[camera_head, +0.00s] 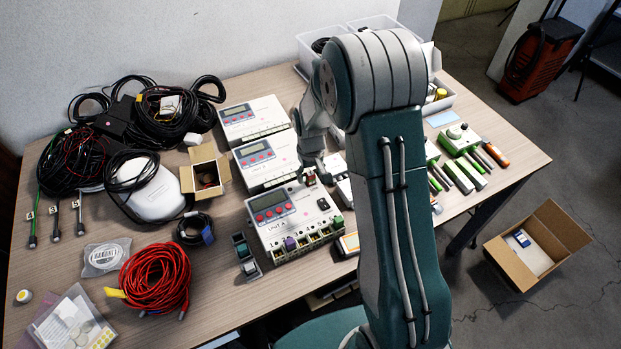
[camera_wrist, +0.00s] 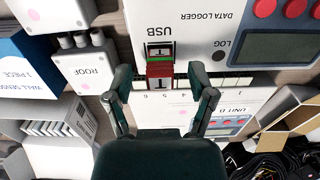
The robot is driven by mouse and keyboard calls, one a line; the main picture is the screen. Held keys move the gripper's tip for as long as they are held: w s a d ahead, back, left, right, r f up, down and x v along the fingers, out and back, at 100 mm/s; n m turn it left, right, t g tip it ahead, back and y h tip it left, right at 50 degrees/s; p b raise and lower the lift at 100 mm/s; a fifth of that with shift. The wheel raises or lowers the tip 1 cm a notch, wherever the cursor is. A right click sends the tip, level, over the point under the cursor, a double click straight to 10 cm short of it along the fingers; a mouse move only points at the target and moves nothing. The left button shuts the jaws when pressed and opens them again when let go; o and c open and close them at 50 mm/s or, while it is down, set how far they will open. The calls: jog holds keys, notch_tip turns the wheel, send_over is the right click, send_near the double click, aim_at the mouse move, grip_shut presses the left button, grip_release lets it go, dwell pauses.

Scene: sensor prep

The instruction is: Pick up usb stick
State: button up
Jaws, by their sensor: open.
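The USB stick (camera_wrist: 159,70), red with a green band, stands at the USB-marked port on the edge of the white data logger (camera_wrist: 205,22). It lies between the fingertips of my gripper (camera_wrist: 160,76), which is open with a gap on both sides of the stick. In the head view, my gripper (camera_head: 312,168) hangs over the far edge of the logger marked Unit A (camera_head: 283,234). A small red and dark spot there seems to be the stick (camera_head: 310,178), partly hidden by my gripper.
Unit B (camera_head: 262,163) stands close behind Unit A. A white box marked ROOF (camera_wrist: 85,68) and a blue wall sensor box (camera_wrist: 25,60) are at left in the wrist view. Red cable (camera_head: 155,277) and black coils (camera_head: 75,160) lie left of the loggers.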

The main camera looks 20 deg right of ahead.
jog(key=c, duration=0.9)
